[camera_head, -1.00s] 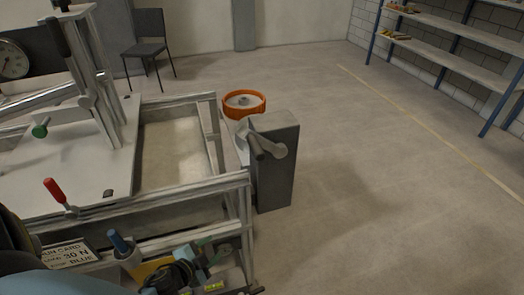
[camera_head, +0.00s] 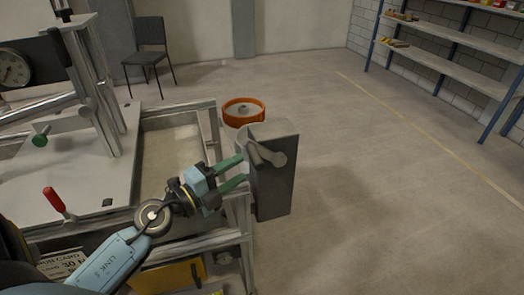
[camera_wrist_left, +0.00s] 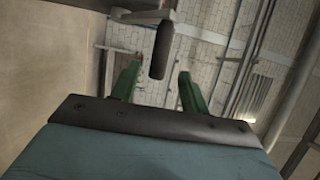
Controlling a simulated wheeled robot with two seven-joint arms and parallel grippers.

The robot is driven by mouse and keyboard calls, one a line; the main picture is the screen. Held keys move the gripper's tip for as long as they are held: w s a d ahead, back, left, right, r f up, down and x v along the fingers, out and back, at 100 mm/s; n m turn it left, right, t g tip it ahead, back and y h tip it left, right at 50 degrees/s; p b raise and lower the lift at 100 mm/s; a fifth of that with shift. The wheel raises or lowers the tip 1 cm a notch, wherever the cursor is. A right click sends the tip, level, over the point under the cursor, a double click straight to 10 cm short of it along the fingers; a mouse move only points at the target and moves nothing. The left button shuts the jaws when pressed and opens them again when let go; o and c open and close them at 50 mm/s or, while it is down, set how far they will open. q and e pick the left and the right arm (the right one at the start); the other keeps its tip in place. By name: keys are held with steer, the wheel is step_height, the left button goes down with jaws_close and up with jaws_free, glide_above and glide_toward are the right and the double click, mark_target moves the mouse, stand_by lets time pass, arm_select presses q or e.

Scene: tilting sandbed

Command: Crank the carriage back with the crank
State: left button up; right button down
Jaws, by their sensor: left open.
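The crank (camera_head: 276,157) is a grey arm with a dark handle on top of a grey box at the right end of the sandbed frame. My left gripper (camera_head: 241,170) is open, its green fingers pointing at the crank from the left. In the left wrist view the dark handle (camera_wrist_left: 161,52) shows between and just beyond the open fingertips (camera_wrist_left: 158,80); I see no finger touching it. The carriage seems to be the pale plate (camera_head: 75,180) with metal uprights on the frame at left. My right gripper is not in view.
The grey box (camera_head: 273,192) stands against the metal frame (camera_head: 185,109). A red-handled lever (camera_head: 54,199) rises at front left. A chair (camera_head: 147,52) and shelves (camera_head: 450,65) are far off. The floor at right is clear.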

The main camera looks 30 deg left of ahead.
mark_target(262, 155)
arm_select(q)
steer(key=p+x, duration=0.1)
steer(key=x, duration=0.7)
steer(key=shift+w+d, duration=0.1)
steer(key=shift+w, duration=0.1)
jaws_close()
